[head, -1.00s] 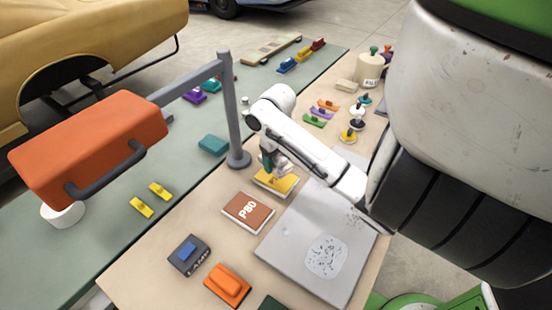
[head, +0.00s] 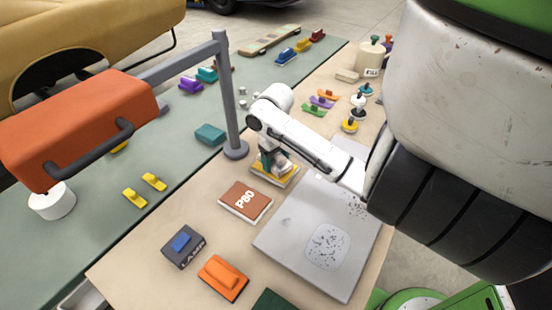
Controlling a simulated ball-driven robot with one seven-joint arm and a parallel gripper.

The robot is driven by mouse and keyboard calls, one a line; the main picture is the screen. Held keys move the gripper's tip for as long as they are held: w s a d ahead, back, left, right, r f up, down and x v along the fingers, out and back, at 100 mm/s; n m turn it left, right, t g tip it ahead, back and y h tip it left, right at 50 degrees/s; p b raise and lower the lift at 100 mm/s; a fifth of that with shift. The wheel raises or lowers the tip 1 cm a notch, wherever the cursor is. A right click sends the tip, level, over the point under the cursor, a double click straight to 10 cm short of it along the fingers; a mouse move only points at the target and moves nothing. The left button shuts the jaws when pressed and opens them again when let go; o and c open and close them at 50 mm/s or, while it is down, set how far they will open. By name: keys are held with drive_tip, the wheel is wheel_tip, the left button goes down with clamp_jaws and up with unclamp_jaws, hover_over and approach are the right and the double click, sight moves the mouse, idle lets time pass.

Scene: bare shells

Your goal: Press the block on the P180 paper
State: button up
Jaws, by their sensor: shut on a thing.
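My gripper (head: 272,163) is at the middle of the table, pointing down and shut on a block. The block (head: 265,168) looks dark teal and is mostly hidden by the gripper. It is at or just above a yellow-topped pad with a pale base (head: 291,179); I cannot tell whether they touch. Any print on the yellow pad is hidden or too small to read. A red-brown pad marked P80 (head: 244,201) lies nearer me, to its left.
A grey metal panel (head: 310,255) lies right of the pads. An orange block (head: 222,278) and a dark box with a blue top (head: 183,246) are in front. A grey post (head: 230,105) with an orange lamp (head: 75,128) stands just behind the gripper.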

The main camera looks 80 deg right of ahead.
drive_tip(key=shift+f, duration=0.6)
idle(1.8)
drive_tip(key=shift+r+p, duration=3.1)
drive_tip(key=shift+r, duration=0.5)
